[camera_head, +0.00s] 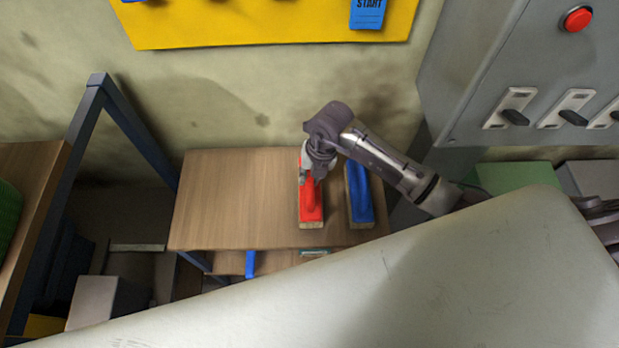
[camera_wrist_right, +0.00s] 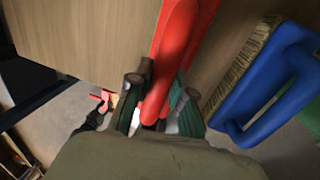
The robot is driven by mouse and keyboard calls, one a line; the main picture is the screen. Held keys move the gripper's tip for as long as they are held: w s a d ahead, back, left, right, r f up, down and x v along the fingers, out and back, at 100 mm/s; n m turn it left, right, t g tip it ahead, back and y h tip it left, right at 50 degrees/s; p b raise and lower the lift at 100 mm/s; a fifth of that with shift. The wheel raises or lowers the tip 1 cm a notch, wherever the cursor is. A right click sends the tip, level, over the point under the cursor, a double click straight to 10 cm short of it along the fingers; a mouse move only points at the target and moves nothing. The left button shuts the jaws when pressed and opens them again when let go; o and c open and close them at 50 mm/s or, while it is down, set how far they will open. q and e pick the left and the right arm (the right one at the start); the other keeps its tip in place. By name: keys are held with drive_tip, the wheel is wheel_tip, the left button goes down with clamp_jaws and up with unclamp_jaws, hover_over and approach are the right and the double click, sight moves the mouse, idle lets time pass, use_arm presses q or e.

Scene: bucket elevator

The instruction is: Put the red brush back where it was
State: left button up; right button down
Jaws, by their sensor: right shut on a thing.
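The red brush (camera_head: 311,203) is on the wooden table (camera_head: 230,200), to the left of the blue brush (camera_head: 359,195). My right gripper (camera_head: 317,172) is over the far part of the red brush and shut on it. In the right wrist view the fingers of the right gripper (camera_wrist_right: 160,98) lie on both sides of the red handle (camera_wrist_right: 178,45). The blue brush (camera_wrist_right: 268,85) stands close by on the right there, apart from the gripper. Whether the red brush fully rests on the table is hard to tell. My left gripper is not in view.
A yellow board (camera_head: 200,25) hangs on the wall behind the table. A grey cabinet (camera_head: 470,75) with switches and a red button (camera_head: 577,19) stands at the right. A dark metal frame (camera_head: 95,110) is at the left. The table's left half is clear.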

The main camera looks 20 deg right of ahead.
sight(319, 186)
drive_tip(key=shift+f, duration=0.75)
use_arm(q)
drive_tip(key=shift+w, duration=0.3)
use_arm(e)
drive_tip(key=shift+f, duration=0.1)
drive_tip(key=c, duration=1)
unclamp_jaws()
drive_tip(key=shift+c, duration=0.2)
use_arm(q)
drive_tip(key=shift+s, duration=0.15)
use_arm(e)
drive_tip(key=shift+r, duration=0.35)
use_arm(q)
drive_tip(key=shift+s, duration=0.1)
use_arm(e)
wheel_tip(319, 186, up, 11)
drive_tip(key=d, duration=0.2)
drive_tip(key=shift+s+d+r, duration=0.15)
drive_tip(key=shift+s, duration=0.2)
